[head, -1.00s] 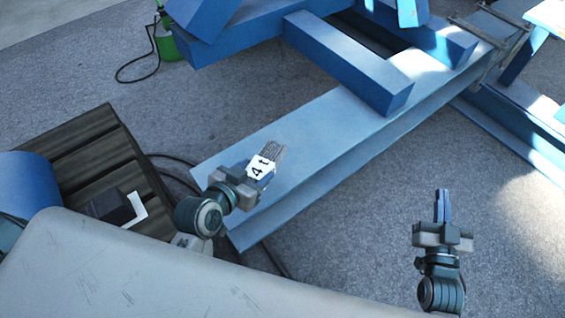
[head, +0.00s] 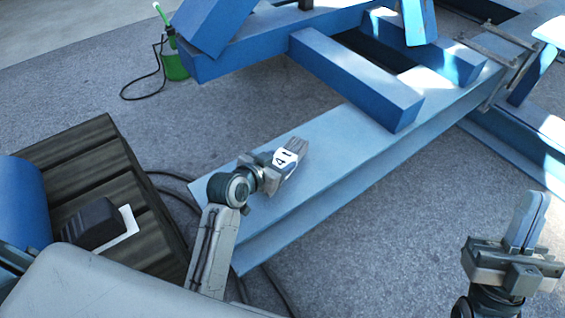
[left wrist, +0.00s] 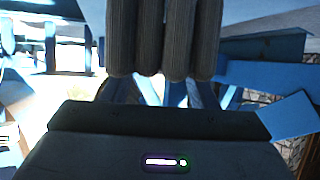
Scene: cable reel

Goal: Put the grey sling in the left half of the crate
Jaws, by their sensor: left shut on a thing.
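The grey sling (head: 300,146), a short folded bundle with a white "4 t" tag, is in my left gripper (head: 275,174), which is shut on it. It appears over the near end of the blue beam; I cannot tell how high. In the left wrist view the sling (left wrist: 165,40) shows as several ribbed grey folds hanging at the top. My right gripper (head: 525,222) is at the lower right, empty, its fingers together. I cannot make out a crate with halves for certain.
A dark slatted wooden platform (head: 88,150) stands at the left with a blue drum (head: 22,200) and a black box (head: 90,222). The blue beam (head: 345,150) carries crosspieces (head: 355,78). A green can (head: 175,64) stands behind. Grey floor lies open at the lower middle.

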